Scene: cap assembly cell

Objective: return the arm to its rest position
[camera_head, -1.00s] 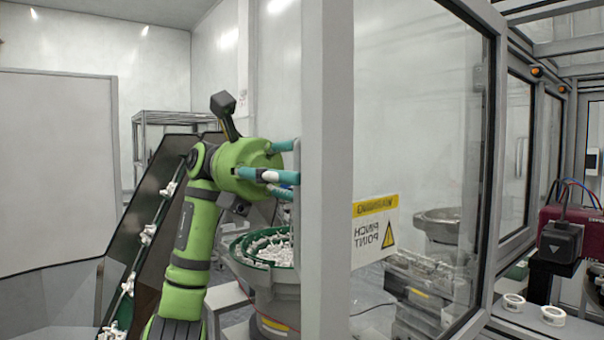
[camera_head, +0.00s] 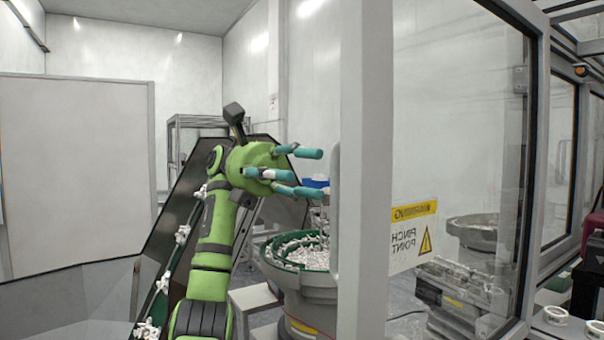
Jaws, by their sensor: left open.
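My left gripper (camera_head: 305,173) is on the green arm (camera_head: 212,245) that comes up from the lower left. Its teal fingers are spread, with nothing between them. The fingers point right, toward the grey frame post of the cell, and their tips stop short of it in the picture. The gripper shows above the bowl feeder (camera_head: 302,262), which has a green inside and holds many white parts. My right gripper is not in view.
The grey post (camera_head: 362,120) and glass panel with a pinch-point warning sign (camera_head: 412,236) stand right of the gripper. A dark conveyor (camera_head: 170,240) with white parts runs behind the arm. A second bowl (camera_head: 474,232) shows through the glass. White rings (camera_head: 556,315) lie at lower right.

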